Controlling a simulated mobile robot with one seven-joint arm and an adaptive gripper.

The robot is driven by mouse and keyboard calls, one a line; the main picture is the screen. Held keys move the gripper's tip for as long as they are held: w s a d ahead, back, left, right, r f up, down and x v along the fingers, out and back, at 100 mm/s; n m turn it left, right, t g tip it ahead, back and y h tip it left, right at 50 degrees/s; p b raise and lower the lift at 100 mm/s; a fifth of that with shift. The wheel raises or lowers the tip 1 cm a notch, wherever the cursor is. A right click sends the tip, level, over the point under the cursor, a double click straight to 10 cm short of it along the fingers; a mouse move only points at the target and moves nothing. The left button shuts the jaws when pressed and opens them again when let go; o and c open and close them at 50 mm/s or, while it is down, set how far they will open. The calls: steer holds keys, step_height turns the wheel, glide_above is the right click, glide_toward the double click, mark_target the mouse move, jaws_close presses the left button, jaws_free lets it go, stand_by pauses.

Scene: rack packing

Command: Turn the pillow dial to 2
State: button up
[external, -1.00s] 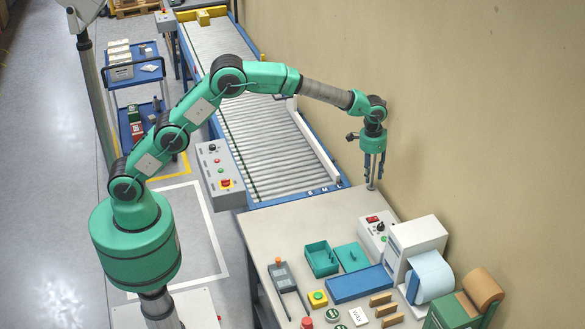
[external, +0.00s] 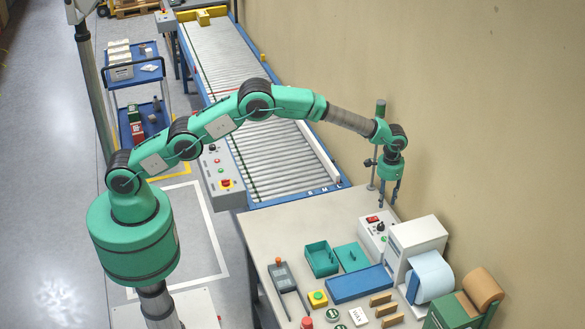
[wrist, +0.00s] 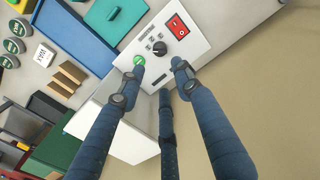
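The pillow dial is a black knob (wrist: 159,48) on the white top panel of a machine (wrist: 190,48), with small marks around it. In the external view the dial (external: 380,227) is a small dark spot near the back wall. My gripper (external: 388,196) points down just above and behind the panel. In the wrist view its blue fingers are spread and empty (wrist: 159,66), with the dial just beyond the tips. The fingers look apart from the dial. The dial's exact setting is too small to read.
A red rocker switch (wrist: 176,26) and a green button (wrist: 139,60) flank the dial. The white dispenser (external: 420,236) with a blue roll (external: 430,276) stands close by. The wall is near on the right. A blue tray (external: 358,285) and teal box (external: 321,259) lie left.

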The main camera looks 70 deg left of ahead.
mark_target(381, 224)
steer(key=shift+f, duration=0.15)
steer(key=shift+f+p, duration=1.05)
steer(key=shift+f, duration=5.7)
jaws_close()
